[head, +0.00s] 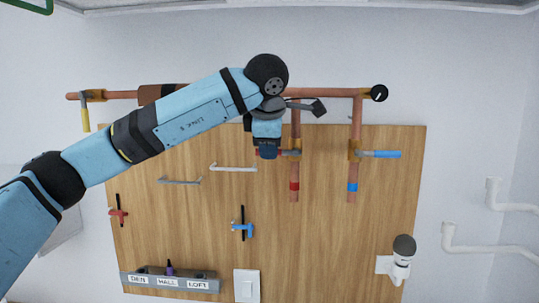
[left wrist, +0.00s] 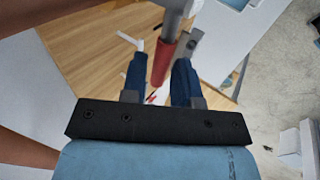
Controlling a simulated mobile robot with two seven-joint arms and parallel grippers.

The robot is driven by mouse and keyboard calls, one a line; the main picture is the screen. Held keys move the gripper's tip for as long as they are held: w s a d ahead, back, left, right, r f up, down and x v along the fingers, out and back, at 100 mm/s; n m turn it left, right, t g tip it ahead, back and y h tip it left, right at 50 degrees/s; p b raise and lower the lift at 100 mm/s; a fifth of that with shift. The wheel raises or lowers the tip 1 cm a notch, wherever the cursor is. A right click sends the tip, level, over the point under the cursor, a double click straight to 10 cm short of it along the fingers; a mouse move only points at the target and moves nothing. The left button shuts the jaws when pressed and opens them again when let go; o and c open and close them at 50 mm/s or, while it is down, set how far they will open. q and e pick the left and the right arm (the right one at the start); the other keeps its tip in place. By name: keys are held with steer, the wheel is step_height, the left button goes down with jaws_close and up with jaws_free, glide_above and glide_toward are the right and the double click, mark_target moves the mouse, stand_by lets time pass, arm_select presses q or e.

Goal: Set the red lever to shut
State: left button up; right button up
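The red lever (head: 258,153) belongs to the valve on the vertical copper pipe with the red band. It points left, across the pipe, and my left gripper (head: 268,153) hides most of it in the head view. In the left wrist view the red lever handle (left wrist: 162,64) lies between the two blue fingers of my left gripper (left wrist: 160,72). The fingers stand apart on either side of it, with a gap on the left; contact on the right is unclear. My right gripper is not in view.
A blue lever (head: 385,154) points right from the neighbouring pipe. A yellow lever (head: 86,120) hangs at far left. The wooden board (head: 330,240) also carries hooks, small red and blue handles, a labelled grey rack (head: 170,281) and a white switch (head: 246,285).

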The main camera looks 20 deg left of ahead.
arm_select(q)
steer(key=b+v, duration=0.2)
steer(key=v, duration=0.9)
steer(key=shift+r, duration=0.25)
steer(key=shift+d, duration=0.15)
